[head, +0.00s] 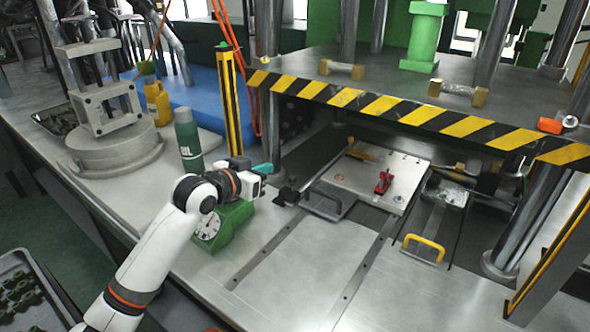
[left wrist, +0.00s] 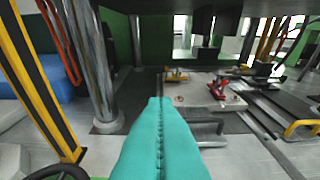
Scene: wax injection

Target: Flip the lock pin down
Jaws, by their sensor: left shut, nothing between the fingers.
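My left gripper (head: 263,168) has teal fingers, pressed together and empty, in front of the press at the left of its opening. In the left wrist view the shut fingers (left wrist: 160,105) point forward into the press. A metal mould plate (head: 345,178) lies under the raised press head, with a black handle at its front. A small red piece (head: 383,182), possibly the lock pin, sticks up from the plate; it also shows in the left wrist view (left wrist: 222,92). The gripper is apart from it, to its left. My right gripper is not in view.
The black-and-yellow striped press edge (head: 400,113) overhangs the plate. A striped post (head: 231,100) and a steel column stand near my left gripper. A green dial scale (head: 212,228) is below my wrist. A yellow handle (head: 424,247) lies right. The front bench is clear.

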